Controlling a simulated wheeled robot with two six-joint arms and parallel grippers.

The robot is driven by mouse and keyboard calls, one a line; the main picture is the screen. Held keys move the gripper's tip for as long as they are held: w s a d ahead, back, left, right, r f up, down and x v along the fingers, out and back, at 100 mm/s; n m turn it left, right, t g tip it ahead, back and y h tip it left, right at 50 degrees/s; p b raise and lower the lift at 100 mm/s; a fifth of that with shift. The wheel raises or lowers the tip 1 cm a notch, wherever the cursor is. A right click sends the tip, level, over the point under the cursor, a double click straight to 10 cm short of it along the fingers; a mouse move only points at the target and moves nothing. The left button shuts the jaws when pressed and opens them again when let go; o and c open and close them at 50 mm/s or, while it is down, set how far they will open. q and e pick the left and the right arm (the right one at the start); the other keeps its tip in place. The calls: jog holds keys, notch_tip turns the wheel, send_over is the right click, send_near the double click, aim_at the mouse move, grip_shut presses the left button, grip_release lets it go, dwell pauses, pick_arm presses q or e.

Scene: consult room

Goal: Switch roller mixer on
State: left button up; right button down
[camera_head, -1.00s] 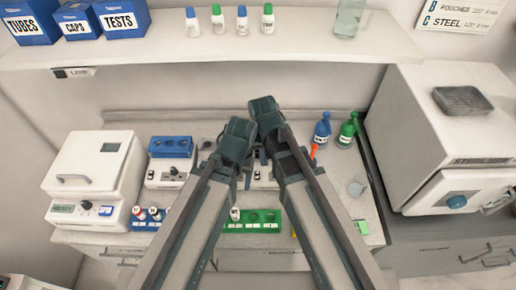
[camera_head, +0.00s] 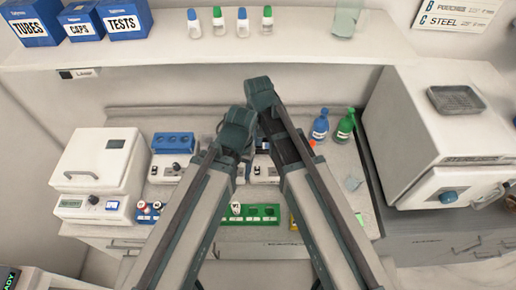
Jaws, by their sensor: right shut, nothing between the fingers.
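A white device with dark controls on its front (camera_head: 266,172) stands at the middle of the counter. My arms cover most of it, so I cannot tell for sure that it is the roller mixer; no rollers or switch show clearly. My right gripper (camera_head: 248,168) is mostly hidden between and behind the two arms, close above this device in the picture; it is shut and empty. Whether it touches the device cannot be seen. My left arm reaches in beside it, and its fingertips cannot be made out.
A white lidded machine (camera_head: 99,170) and a device with a blue block (camera_head: 173,142) stand left. A green rack (camera_head: 262,214) lies in front. Blue (camera_head: 320,127) and green (camera_head: 344,127) bottles stand right, beside a large white cabinet machine (camera_head: 440,130). A shelf (camera_head: 290,52) runs above.

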aim_at(257, 171)
pick_arm(q)
notch_tip(257, 171, down, 14)
jog(key=b, duration=1.3)
jog(key=shift+r, duration=0.15)
pick_arm(e)
notch_tip(257, 171, down, 14)
jog(key=shift+r, duration=0.2)
